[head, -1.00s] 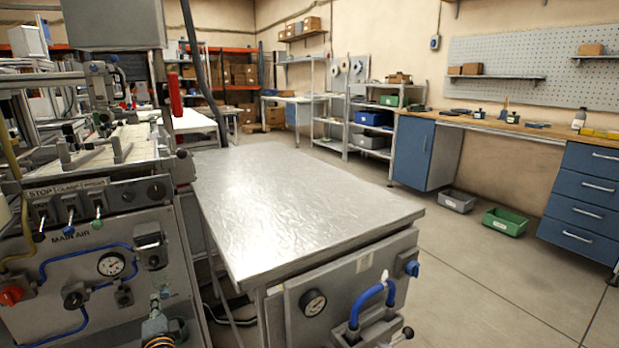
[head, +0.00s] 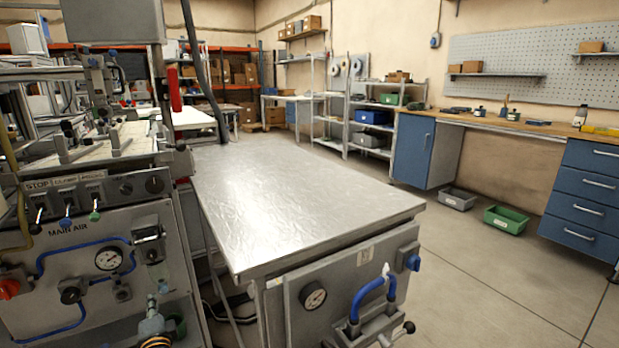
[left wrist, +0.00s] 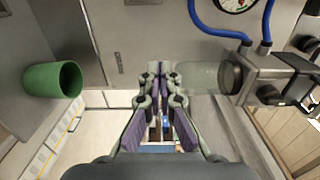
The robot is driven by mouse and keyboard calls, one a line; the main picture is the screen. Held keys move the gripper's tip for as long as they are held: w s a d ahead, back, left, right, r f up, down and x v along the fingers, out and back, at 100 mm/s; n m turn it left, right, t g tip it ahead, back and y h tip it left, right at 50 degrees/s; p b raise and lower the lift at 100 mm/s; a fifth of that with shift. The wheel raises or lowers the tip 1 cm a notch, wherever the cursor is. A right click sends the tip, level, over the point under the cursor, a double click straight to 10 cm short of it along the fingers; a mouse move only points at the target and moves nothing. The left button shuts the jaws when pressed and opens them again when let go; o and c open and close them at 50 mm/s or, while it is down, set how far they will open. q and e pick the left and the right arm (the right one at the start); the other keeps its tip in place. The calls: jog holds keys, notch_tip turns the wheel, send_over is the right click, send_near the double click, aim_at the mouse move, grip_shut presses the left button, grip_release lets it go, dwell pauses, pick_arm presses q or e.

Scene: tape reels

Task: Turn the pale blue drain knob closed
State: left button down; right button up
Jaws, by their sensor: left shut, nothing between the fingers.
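The pale blue drain knob (head: 163,287) shows only as a small pale shape under the air unit (head: 148,245), on the machine front at left in the head view. My left gripper (head: 152,303) is close beside it, fingers pointing up; contact cannot be told. In the left wrist view the fingers of my left gripper (left wrist: 160,70) are shut and empty, near the lower end of a clear bowl (left wrist: 200,76). There the fingertips seem to hide the knob. My right gripper is not in view.
A pressure gauge (head: 108,258) and blue tubing lie left of the air unit. A green cup (left wrist: 52,80) stands off the bowl's end in the left wrist view. A metal-topped table (head: 300,200) stands close to the right. The floor beyond is open.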

pick_arm(q)
jog(key=v, duration=0.6)
dwell(0.3)
